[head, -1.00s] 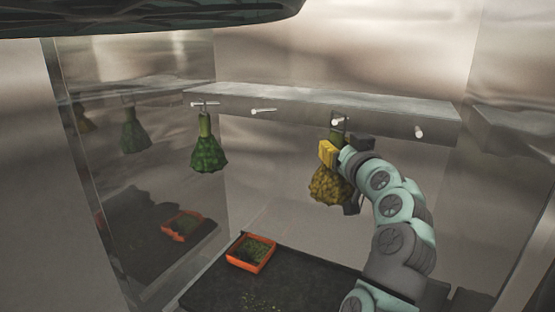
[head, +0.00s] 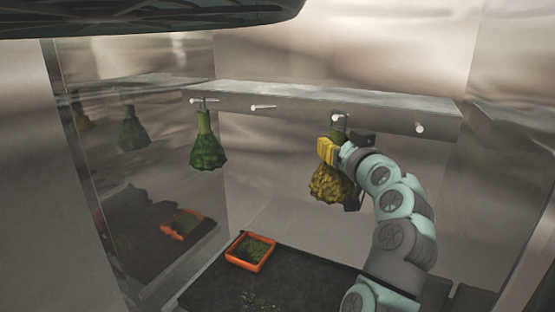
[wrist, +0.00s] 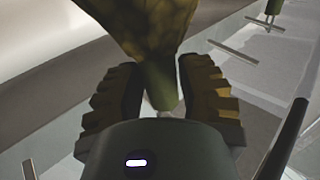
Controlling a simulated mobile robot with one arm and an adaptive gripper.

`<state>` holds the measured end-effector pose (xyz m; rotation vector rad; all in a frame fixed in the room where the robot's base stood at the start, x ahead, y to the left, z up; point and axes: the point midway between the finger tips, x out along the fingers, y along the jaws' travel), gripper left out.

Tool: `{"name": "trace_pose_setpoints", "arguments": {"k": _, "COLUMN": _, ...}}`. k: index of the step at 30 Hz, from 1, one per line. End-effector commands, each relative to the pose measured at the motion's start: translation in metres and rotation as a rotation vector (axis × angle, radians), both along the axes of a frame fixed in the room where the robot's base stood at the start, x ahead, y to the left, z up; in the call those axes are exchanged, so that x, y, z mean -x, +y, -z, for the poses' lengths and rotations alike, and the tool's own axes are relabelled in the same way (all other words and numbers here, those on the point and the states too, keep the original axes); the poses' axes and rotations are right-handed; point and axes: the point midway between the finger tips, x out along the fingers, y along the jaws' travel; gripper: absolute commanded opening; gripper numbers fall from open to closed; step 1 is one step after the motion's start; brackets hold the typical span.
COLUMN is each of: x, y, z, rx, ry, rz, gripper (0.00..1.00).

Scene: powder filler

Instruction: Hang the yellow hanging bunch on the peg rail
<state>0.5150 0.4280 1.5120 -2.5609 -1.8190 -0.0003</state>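The yellow bunch (head: 330,184) hangs with its head down below the rail in the head view. My gripper (head: 345,148) is at its stem, just under the third peg from the left (head: 338,118). In the wrist view, the two ridged fingers of my gripper (wrist: 160,88) close on the stem from both sides, with the bunch's body (wrist: 150,25) above in the picture. The bunch's hook shows at the third peg; whether it bears on the peg cannot be told. The peg rail (head: 290,98) runs along the back wall.
A green bunch (head: 207,150) hangs from the leftmost peg (head: 203,100). The second peg (head: 263,107) and the rightmost peg (head: 420,128) are bare. An orange tray (head: 250,250) with green bits stands on the dark surface (head: 215,285) below. A reflective wall is on the left.

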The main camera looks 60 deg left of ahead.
Motion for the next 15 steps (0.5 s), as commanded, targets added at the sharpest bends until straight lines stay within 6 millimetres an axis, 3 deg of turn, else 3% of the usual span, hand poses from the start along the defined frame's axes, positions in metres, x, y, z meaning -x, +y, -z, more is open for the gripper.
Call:
{"name": "trace_pose_setpoints", "arguments": {"k": 6, "x": 0.0000, "y": 0.0000, "z": 0.0002, "rx": 0.000, "ry": 0.000, "rz": 0.000, "gripper": 0.58}}
{"name": "trace_pose_setpoints", "arguments": {"k": 15, "x": 0.0003, "y": -0.0013, "z": 0.0007, "rx": 0.001, "ry": 0.000, "rz": 0.000, "gripper": 0.58}}
